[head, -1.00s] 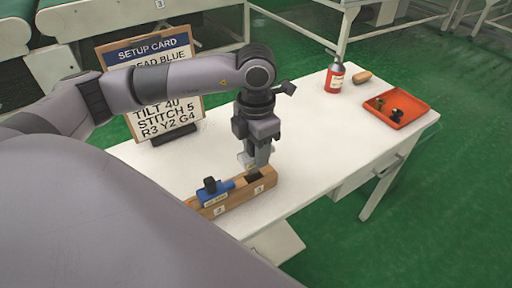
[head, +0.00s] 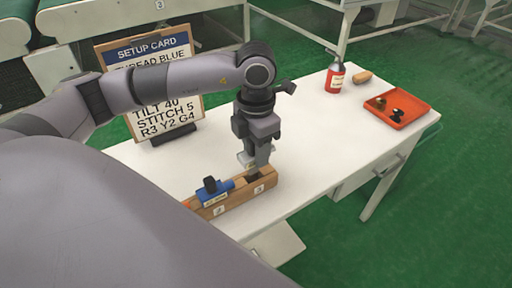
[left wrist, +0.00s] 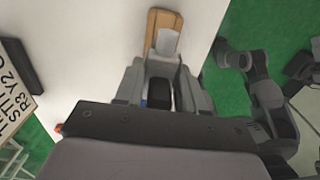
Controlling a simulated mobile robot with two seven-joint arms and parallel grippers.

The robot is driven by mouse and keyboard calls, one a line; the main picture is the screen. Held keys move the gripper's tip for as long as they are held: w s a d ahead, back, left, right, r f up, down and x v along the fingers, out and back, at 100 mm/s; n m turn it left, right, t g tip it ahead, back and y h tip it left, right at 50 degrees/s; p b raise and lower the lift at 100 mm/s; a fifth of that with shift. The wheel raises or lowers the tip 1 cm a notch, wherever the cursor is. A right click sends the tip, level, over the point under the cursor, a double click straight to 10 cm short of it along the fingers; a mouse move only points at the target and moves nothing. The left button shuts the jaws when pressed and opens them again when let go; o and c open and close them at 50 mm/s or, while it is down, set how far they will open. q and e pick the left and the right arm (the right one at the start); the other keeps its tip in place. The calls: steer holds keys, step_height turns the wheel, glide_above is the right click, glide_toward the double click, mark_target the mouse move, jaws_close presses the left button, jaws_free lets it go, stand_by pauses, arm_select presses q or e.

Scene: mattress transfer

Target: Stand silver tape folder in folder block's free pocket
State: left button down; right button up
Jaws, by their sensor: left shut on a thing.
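The wooden folder block (head: 236,200) lies along the near edge of the white table. A blue folder (head: 214,191) stands in it, left of a dark open pocket (head: 253,178). My left gripper (head: 258,162) points down over the block's right end. It is shut on the silver tape folder (head: 245,160), a pale piece mostly hidden by the fingers. In the left wrist view the silver tape folder (left wrist: 167,42) shows pale beyond the fingers, over the block's end (left wrist: 163,16). I cannot tell whether its lower edge touches the block. My right gripper (left wrist: 222,52) shows small there, its fingers unclear.
A setup card (head: 165,118) stands at the back left. A red bottle (head: 335,80), a small tan object (head: 361,77) and an orange tray (head: 408,119) with dark pieces are at the far right. The table's middle is clear.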

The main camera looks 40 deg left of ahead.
mark_target(256, 171)
steer(key=shift+f, duration=0.15)
stand_by(0.3)
arm_select(q)
steer(key=shift+f+b, duration=2.6)
steer(key=shift+f, duration=0.25)
arm_select(e)
steer(key=shift+f, duration=2.45)
arm_select(q)
steer(key=c, duration=0.6)
jaws_free()
arm_select(e)
steer(key=shift+r, duration=0.15)
arm_select(q)
steer(key=shift+r, duration=0.65)
step_height(256, 171, up, 6)
arm_select(e)
steer(key=shift+w+a+r, duration=0.15)
steer(key=shift+a+r, duration=0.1)
steer(key=shift+r, duration=0.2)
steer(key=shift+w+a+r, duration=0.15)
steer(key=shift+a+r, duration=0.05)
steer(key=shift+r, duration=0.25)
